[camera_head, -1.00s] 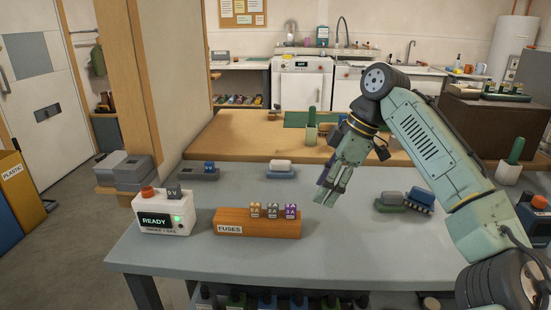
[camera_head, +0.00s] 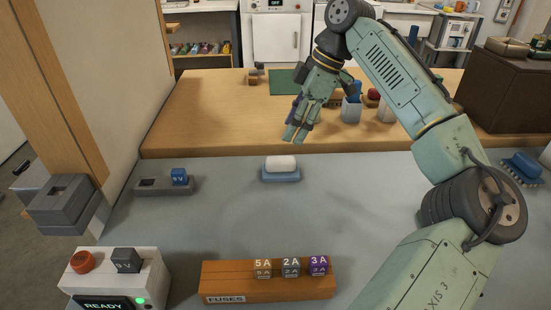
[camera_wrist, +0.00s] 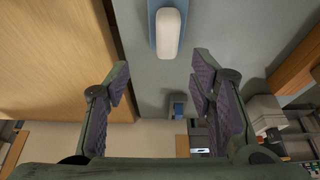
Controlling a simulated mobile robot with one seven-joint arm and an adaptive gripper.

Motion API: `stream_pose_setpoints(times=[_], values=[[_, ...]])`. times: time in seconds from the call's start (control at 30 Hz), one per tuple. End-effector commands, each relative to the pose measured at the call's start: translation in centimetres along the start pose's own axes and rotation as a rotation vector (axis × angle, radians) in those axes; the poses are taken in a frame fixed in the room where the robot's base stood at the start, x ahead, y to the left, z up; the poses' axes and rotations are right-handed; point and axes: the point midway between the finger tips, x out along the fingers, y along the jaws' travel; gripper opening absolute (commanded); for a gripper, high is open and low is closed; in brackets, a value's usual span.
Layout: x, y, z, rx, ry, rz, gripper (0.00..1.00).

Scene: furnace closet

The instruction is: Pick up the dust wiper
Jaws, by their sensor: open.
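A rounded white block on a blue base, which looks like the dust wiper (camera_head: 281,163), lies on the grey tabletop near the wooden counter's edge. In the wrist view the dust wiper (camera_wrist: 168,32) is at the top centre, beyond the fingertips and roughly in line with the gap between them. My gripper (camera_head: 295,134) is open and empty, above and slightly right of the wiper in the head view, apart from it.
An orange fuse block (camera_head: 265,284) and a white tester box (camera_head: 115,280) stand at the front. A grey holder with a blue 9V battery (camera_head: 179,176) lies left. A blue brush-like object (camera_head: 522,165) is far right. Cups (camera_head: 351,110) stand behind on the wooden counter (camera_head: 210,115). Grey tabletop around the wiper is clear.

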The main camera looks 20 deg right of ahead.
Motion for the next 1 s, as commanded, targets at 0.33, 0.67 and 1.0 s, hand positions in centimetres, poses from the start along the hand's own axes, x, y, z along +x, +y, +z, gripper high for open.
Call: stream_pose_setpoints(times=[0.33,0.67,1.0], values=[[4.3,-0.1,0.1,0.001,0.001,-0.001,0.50],[8.3,-0.9,0.6,0.000,-0.002,-0.002,0.50],[9.6,-0.8,0.7,0.001,0.001,0.000,0.50]])
